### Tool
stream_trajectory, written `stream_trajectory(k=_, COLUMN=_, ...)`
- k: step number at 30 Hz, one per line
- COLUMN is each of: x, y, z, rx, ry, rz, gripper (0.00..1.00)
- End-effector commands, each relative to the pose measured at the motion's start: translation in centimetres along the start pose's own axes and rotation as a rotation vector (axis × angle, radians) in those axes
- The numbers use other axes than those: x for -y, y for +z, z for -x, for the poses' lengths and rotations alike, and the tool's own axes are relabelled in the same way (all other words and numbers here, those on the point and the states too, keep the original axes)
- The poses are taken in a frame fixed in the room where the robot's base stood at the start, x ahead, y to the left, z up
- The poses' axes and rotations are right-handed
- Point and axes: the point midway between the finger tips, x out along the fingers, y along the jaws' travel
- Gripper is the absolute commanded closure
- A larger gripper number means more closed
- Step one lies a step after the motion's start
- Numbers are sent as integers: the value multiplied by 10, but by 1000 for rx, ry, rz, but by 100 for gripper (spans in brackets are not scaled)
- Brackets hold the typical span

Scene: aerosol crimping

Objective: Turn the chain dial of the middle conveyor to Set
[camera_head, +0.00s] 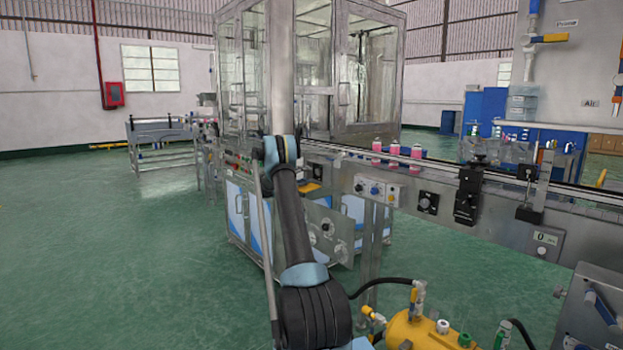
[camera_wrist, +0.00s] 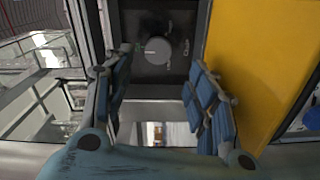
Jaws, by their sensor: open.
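In the wrist view a round grey dial knob (camera_wrist: 157,50) sits on a dark plate (camera_wrist: 150,18) with pale lettering at its right side. The lettering is turned sideways and too small to read surely, so the dial's setting cannot be told. My gripper (camera_wrist: 160,62) is open, with one blue-padded finger left of the knob and one right of it. The knob shows between the fingertips; no contact is visible. In the head view my arm reaches toward the machine's front, and its gripper end cannot be made out there.
A large yellow panel (camera_wrist: 255,60) stands close right of my fingers. In the head view a conveyor (camera_head: 480,195) carries pink cans (camera_head: 377,150) and has another black dial plate (camera_head: 428,203). A yellow tank (camera_head: 425,330) stands at the front right. Green floor (camera_head: 110,240) at left is clear.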

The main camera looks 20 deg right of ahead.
Motion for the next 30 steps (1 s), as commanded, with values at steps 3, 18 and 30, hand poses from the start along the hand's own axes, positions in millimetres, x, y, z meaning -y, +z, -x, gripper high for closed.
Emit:
stream_trajectory(k=3, x=0, y=-1, z=20, rx=-1, ry=-1, rz=0, gripper=48)
stream_trajectory(k=18, x=1, y=0, z=44, rx=0, ry=0, rz=0, gripper=48)
stream_trajectory(k=30, x=-27, y=16, z=54, rx=20, ry=-60, rz=-14, gripper=48)
